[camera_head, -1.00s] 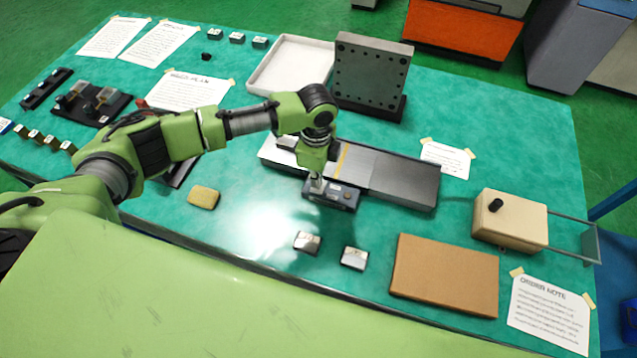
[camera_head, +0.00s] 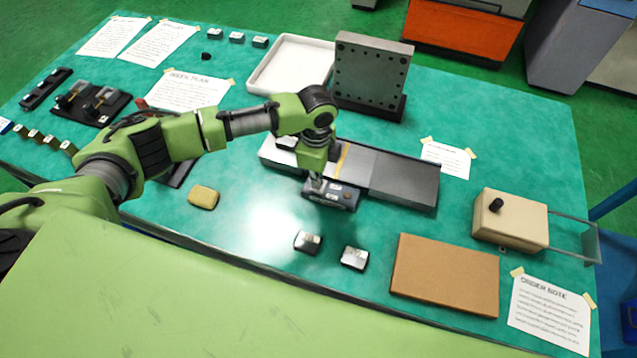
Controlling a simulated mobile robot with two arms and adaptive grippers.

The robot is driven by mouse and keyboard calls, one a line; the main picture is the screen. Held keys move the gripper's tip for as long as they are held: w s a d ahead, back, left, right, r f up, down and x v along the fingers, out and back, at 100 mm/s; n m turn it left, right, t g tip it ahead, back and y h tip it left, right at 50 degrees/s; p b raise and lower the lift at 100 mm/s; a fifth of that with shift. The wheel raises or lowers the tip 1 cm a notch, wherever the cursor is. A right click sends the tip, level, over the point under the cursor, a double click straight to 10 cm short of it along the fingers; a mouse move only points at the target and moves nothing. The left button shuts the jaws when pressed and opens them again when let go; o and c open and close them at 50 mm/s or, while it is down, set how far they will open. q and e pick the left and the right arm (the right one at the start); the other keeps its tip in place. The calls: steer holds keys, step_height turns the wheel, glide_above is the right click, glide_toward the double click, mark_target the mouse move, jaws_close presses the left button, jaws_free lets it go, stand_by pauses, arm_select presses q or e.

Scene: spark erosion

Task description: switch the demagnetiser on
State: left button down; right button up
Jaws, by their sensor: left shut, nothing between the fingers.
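A long flat unit with a grey top (camera_head: 404,183), a yellow stripe and a small dark control box (camera_head: 336,196) at its front lies in the middle of the table; it looks like the demagnetiser. The control box has small pale labels and a dark round control at its right end. My left gripper (camera_head: 315,185) points down at the left part of the box's top. It is shut and empty, its tips at or just above the box; contact cannot be told. The gripper and wrist hide part of the unit's left side. The switch's state cannot be made out. My right gripper is not in view.
Two small metal blocks (camera_head: 308,242) (camera_head: 354,257) lie in front. A brown board (camera_head: 445,275) and a beige box with a black knob (camera_head: 510,222) are at right. A yellow sponge-like block (camera_head: 203,197) lies left. A drilled plate (camera_head: 372,75) and white tray (camera_head: 293,62) stand behind.

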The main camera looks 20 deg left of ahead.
arm_select(q)
steer(key=shift+f+b, duration=0.4)
steer(key=shift+f, duration=0.45)
stand_by(0.4)
step_height(320, 180, up, 7)
steer(key=p, duration=0.7)
steer(key=shift+p, duration=0.3)
